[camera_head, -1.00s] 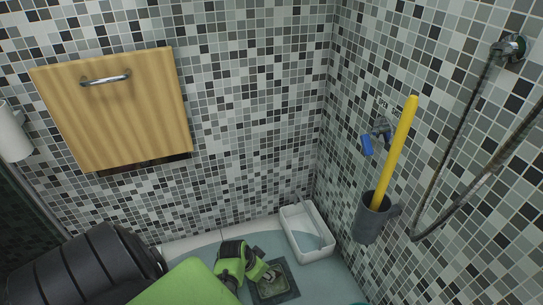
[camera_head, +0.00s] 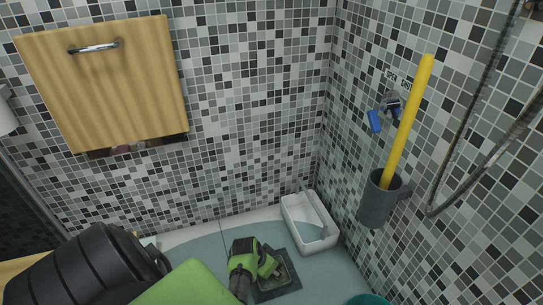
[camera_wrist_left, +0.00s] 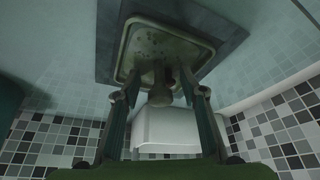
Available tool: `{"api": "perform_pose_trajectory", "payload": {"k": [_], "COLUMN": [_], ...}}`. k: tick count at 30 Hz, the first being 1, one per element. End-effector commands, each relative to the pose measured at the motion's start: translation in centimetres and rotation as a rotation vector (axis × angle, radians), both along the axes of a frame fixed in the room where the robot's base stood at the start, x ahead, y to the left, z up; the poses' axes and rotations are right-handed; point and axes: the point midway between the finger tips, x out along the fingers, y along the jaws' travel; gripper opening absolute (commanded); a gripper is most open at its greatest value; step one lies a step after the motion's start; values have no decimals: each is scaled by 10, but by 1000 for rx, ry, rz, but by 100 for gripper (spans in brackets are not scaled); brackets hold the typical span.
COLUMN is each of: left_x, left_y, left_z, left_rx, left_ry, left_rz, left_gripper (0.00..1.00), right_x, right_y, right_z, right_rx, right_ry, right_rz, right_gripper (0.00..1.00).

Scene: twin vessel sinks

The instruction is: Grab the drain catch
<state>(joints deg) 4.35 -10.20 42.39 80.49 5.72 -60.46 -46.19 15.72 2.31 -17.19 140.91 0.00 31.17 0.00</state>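The drain catch (camera_wrist_left: 160,93) is a small greyish knob-like piece standing at the square floor drain, near the middle of the left wrist view. The drain has a pale frame (camera_wrist_left: 127,52) set in a dark grey surround. My left gripper (camera_wrist_left: 160,98) is open, with one finger on each side of the drain catch and visible gaps between. I cannot tell if a finger touches it. In the head view my green left gripper (camera_head: 268,266) is over the drain (camera_head: 287,280) and hides the drain catch. My right gripper is not in view.
A white open box (camera_head: 310,223) stands beside the drain against the wall corner, also in the left wrist view (camera_wrist_left: 165,132). A grey wall holder (camera_head: 378,205) with a yellow stick (camera_head: 408,120) hangs to the right. A teal object (camera_head: 368,300) sits at the bottom edge.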

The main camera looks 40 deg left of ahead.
Motion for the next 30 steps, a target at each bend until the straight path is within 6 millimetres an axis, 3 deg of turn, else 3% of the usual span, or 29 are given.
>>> {"api": "perform_pose_trajectory", "payload": {"k": [9,14,30], "left_x": [1,1,1], "left_y": [0,0,0], "left_z": [-3,-3,3], "left_rx": [0,-1,0], "left_ry": [1,1,0], "left_rz": [0,0,0], "left_gripper": [39,0,0], "right_x": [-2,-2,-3], "right_y": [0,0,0], "right_z": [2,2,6], "right_rx": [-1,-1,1], "right_ry": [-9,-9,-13], "right_rz": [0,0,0], "right_gripper": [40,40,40]}}
